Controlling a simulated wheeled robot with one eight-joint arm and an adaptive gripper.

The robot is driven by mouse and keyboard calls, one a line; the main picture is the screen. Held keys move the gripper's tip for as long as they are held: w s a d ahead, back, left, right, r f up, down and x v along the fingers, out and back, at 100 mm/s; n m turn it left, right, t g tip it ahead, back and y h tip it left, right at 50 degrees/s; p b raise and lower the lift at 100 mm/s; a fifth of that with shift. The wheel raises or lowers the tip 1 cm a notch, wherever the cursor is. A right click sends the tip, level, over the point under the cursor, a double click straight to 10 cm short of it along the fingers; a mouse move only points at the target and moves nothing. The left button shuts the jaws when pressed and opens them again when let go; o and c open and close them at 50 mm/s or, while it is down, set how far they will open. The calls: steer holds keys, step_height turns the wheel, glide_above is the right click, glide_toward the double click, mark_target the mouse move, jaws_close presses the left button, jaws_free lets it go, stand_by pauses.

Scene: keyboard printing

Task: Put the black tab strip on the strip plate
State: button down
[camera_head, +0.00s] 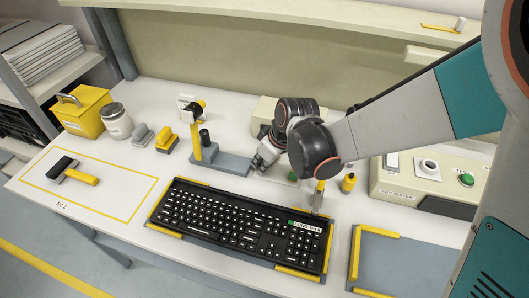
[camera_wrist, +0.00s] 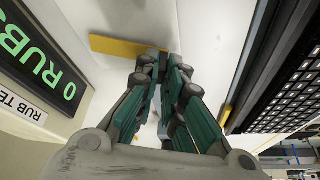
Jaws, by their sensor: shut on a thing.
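My gripper (camera_head: 258,164) is low over the table, beside the right end of a small grey plate (camera_head: 228,165) with a yellow post. In the wrist view its teal fingers (camera_wrist: 163,65) are close together. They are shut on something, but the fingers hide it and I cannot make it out. No black tab strip shows clearly in either view. I cannot tell whether the small grey plate is the strip plate. A yellow bar (camera_wrist: 115,46) shows by the fingertips in the wrist view; I cannot tell whether it is held.
A black keyboard (camera_head: 235,222) lies in front of my gripper. The rub tester's display (camera_wrist: 40,62) is close on the left in the wrist view. A yellow-edged grey plate (camera_head: 400,262) at the front right is bare.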

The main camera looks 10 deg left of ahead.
steer(key=shift+f, duration=0.15)
steer(key=c, duration=1.7)
jaws_free()
